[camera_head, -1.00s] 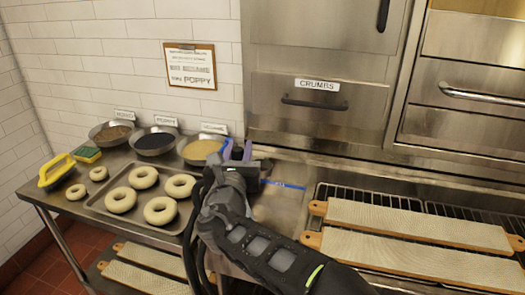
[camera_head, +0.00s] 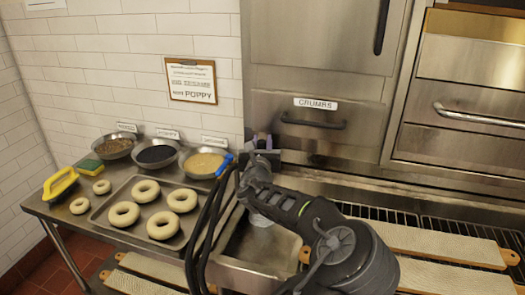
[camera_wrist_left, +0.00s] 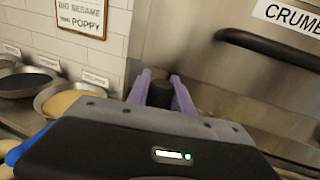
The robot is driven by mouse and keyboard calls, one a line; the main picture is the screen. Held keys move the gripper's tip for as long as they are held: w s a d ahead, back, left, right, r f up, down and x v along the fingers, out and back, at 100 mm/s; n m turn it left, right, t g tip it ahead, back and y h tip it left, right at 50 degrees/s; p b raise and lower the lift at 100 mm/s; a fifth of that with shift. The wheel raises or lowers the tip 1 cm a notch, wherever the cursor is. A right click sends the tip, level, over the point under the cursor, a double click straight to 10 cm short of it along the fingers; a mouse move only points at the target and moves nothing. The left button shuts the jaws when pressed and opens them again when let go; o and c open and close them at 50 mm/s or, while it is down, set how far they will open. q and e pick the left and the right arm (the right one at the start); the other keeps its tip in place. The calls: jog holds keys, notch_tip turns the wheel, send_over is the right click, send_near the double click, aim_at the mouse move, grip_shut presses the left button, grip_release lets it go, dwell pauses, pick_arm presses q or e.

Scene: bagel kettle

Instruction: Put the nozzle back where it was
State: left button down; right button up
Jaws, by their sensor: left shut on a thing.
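My left gripper (camera_head: 262,141) is in front of the wall by the steel cabinet, right of the bowls. Its two purple fingers also show in the left wrist view (camera_wrist_left: 161,92). They are closed on a dark cylinder (camera_wrist_left: 160,94), which seems to be the nozzle; only its end shows between the fingers. The wrist body hides the rest of it. A blue piece (camera_head: 225,165) sits beside the gripper, on its left. No holder for the nozzle can be made out. My right gripper is not in view.
A steel basin (camera_head: 236,270) lies below my arm. Left are three bowls, including one with yellow contents (camera_head: 204,163), and a tray (camera_head: 104,222) of bagels. Boards (camera_head: 430,243) lie on the rack at right. A drawer (camera_head: 310,125) marked CRUMBS stands behind.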

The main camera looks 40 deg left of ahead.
pick_arm(q)
jog(key=shift+f, duration=0.15)
jog(key=shift+f, duration=0.25)
notch_tip(320, 180, down, 3)
jog(key=shift+w+a+r+p, duration=0.1)
jog(key=shift+w+r+p, duration=0.05)
jog(key=shift+p, duration=0.4)
jog(key=shift+f+b, duration=0.25)
jog(key=shift+b, duration=0.05)
jog(key=c, duration=1.1)
grip_release()
